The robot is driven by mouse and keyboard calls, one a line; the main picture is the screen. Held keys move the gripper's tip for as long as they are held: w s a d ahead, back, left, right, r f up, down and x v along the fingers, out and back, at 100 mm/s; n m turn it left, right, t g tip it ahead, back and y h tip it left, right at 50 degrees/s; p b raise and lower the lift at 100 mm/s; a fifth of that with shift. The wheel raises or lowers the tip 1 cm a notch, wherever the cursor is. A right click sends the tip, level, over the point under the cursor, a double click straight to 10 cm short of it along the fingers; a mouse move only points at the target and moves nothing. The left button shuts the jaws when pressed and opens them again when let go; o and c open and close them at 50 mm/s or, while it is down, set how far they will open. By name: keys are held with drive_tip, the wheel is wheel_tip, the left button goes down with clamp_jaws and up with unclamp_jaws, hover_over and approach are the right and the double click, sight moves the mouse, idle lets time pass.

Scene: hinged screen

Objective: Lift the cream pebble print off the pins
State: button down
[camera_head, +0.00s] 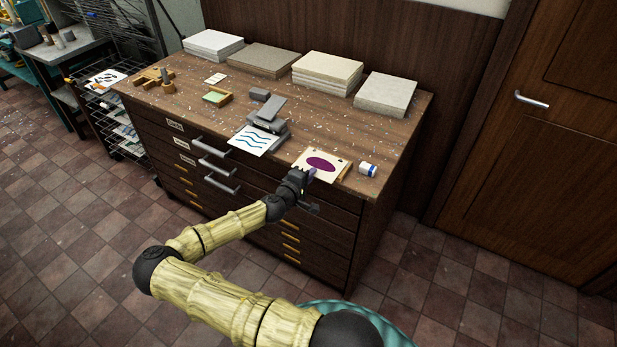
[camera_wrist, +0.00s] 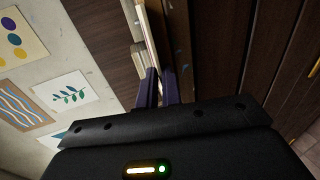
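The cream pebble print (camera_head: 320,166), a cream sheet with a dark purple oval, lies at the front right of the cabinet top. It lies on a light wooden board (camera_head: 346,171). Small dark marks show near its far edge; I cannot make out the pins clearly. My gripper (camera_head: 311,171) is at the print's near edge, in front of the cabinet. In the wrist view my gripper's two purple-grey fingers (camera_wrist: 161,88) stand a little apart, with the pale edges of the sheet and board just beyond them. Contact with the print cannot be told.
A blue-and-white small item (camera_head: 368,169) stands right of the board. Paper stacks (camera_head: 327,73) line the back.

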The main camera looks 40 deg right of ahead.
sight(310, 165)
drive_tip(key=shift+f, duration=0.1)
wheel_tip(310, 165, up, 5)
drive_tip(key=p, duration=0.3)
idle(0.7)
